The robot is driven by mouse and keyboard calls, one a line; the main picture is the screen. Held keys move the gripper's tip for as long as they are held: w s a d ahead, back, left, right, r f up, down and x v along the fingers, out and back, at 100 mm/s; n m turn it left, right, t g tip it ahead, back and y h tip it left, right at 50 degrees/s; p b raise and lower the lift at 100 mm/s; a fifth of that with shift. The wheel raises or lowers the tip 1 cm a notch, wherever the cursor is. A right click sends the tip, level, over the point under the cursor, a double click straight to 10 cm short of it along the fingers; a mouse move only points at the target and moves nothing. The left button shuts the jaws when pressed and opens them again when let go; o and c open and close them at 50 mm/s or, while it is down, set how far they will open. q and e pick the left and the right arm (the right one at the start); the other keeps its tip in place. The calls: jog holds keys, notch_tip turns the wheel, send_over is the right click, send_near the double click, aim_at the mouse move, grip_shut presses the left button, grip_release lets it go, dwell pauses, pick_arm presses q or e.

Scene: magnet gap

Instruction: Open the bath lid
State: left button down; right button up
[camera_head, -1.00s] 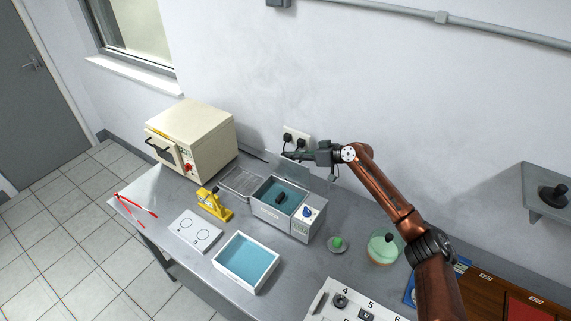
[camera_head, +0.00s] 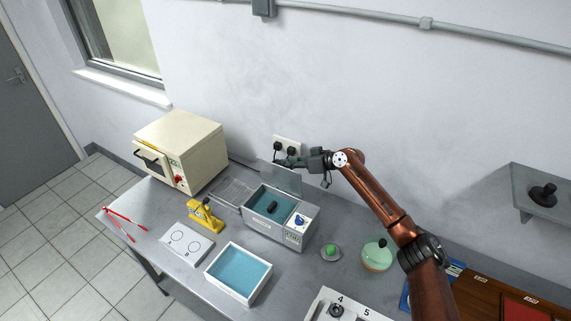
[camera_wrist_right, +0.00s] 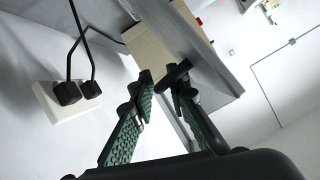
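The bath (camera_head: 262,228) is a grey-white box with teal liquid and a dark object (camera_head: 271,207) inside. Its top is uncovered. The lid (camera_head: 287,180), a see-through grey panel, stands raised along the bath's back edge. My right gripper (camera_head: 280,162) is at the upper edge of the lid, near the wall. In the right wrist view the fingers (camera_wrist_right: 160,88) are apart, with a gap between their green pads. A dark round part shows by the fingertips; I cannot tell if it is a knob on the lid. My left gripper is not in view.
A wall socket (camera_head: 287,146) with plugs is right behind the gripper. A cream oven (camera_head: 180,150) stands left, with a wire rack (camera_head: 232,191) between. A green-lidded jar (camera_head: 376,255) stands right.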

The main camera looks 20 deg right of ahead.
jog(key=shift+f, duration=0.1)
jog(key=v, duration=1.2)
jog(key=shift+d, duration=0.1)
